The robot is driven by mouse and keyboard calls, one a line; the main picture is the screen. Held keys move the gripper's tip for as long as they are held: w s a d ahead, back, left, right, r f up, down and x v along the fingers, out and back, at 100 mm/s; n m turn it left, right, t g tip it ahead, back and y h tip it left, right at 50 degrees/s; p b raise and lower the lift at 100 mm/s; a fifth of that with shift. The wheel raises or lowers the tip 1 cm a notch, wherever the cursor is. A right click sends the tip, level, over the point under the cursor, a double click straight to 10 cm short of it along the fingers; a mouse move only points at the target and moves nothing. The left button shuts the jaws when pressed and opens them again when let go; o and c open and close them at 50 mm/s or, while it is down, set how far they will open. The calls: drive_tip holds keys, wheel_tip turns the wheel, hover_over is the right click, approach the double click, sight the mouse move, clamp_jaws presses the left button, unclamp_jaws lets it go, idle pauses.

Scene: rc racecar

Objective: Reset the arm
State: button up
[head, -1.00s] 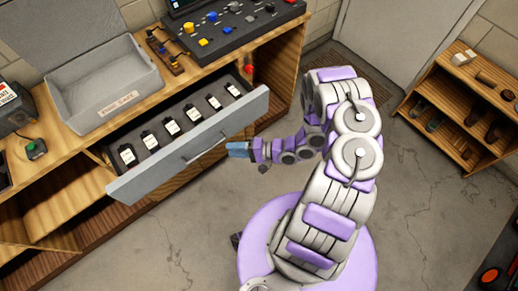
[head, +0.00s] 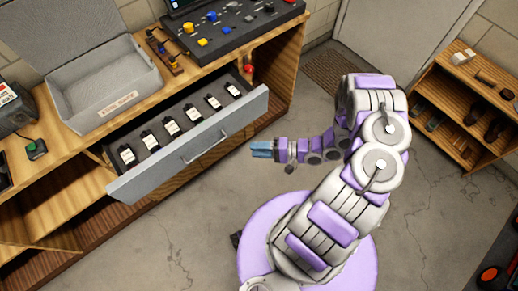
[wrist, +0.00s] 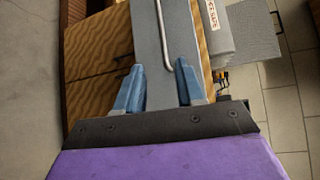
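My gripper (head: 262,150) has blue fingers and hangs over the floor to the right of the open drawer in the head view. In the wrist view my gripper (wrist: 160,82) shows its two blue fingers spread apart with nothing between them. The drawer front (head: 190,148) is grey with a bar handle (head: 204,146), and the gripper is clear of it. In the wrist view the handle (wrist: 163,35) lies beyond the fingertips. My arm is bent over the purple base.
The pulled-out drawer holds several dark items with white labels (head: 172,127). A grey open bin (head: 105,85) and a control panel (head: 235,28) stand on the wooden workbench. A wooden shelf (head: 455,110) is at the right. The floor (head: 430,200) between is clear.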

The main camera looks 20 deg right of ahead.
idle(0.3)
drive_tip(key=w+d+r+n+g+h, duration=0.1)
drive_tip(key=w+d+n+h, duration=0.1)
drive_tip(key=w+d+h, duration=0.55)
drive_tip(key=w+d+n+h, duration=0.2)
drive_tip(key=d+h, duration=0.2)
drive_tip(key=d, duration=0.6)
drive_tip(key=s+d+r+g+h, duration=0.1)
drive_tip(key=d+r+h, duration=0.3)
drive_tip(key=r, duration=0.6)
drive_tip(key=d+r+g+h, duration=0.1)
drive_tip(key=d+r+h, duration=0.25)
drive_tip(key=r, duration=0.65)
drive_tip(key=s+a+r+g, duration=0.3)
drive_tip(key=s+a+r, duration=0.6)
drive_tip(key=s, duration=0.2)
drive_tip(key=s+a+r+n+g+y, duration=0.1)
drive_tip(key=s+a+r+y, duration=0.1)
drive_tip(key=s+a, duration=0.7)
drive_tip(key=s+a+r+n+g+y, duration=0.2)
drive_tip(key=s+a, duration=0.8)
drive_tip(key=a, duration=0.1)
drive_tip(key=shift+s+y, duration=0.2)
drive_tip(key=shift+y, duration=0.1)
